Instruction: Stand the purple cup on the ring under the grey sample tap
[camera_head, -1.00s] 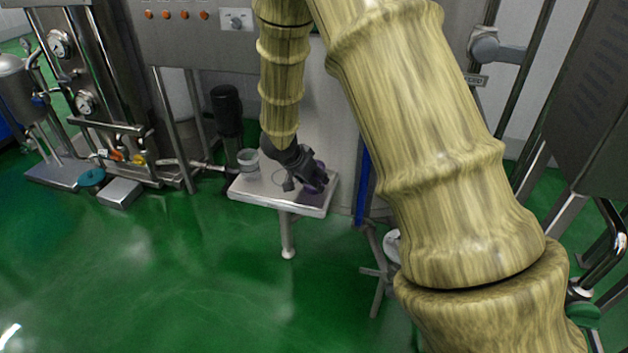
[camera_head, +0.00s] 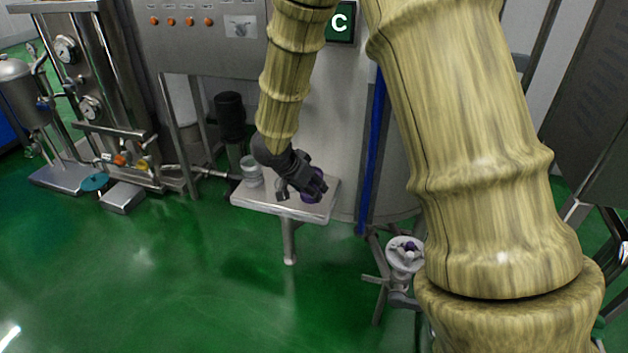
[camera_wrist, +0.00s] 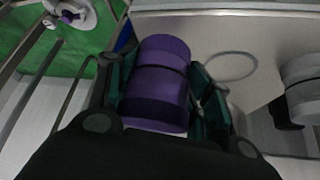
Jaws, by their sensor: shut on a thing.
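The purple cup (camera_head: 313,192) is held in my gripper (camera_head: 298,182) over the right part of a small metal shelf (camera_head: 262,202). In the wrist view the cup (camera_wrist: 155,92) lies between the green-padded fingers of my gripper (camera_wrist: 160,84), which are shut on it. A thin pale ring (camera_wrist: 231,66) is on the shelf to the right of the cup, apart from it. In the head view the ring is hidden behind my gripper. I cannot tell how high the cup is over the shelf. I cannot make out the grey sample tap.
A pale round container (camera_head: 251,171) stands at the shelf's left end, also in the wrist view (camera_wrist: 302,88). Green floor (camera_head: 200,280) is open in front.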

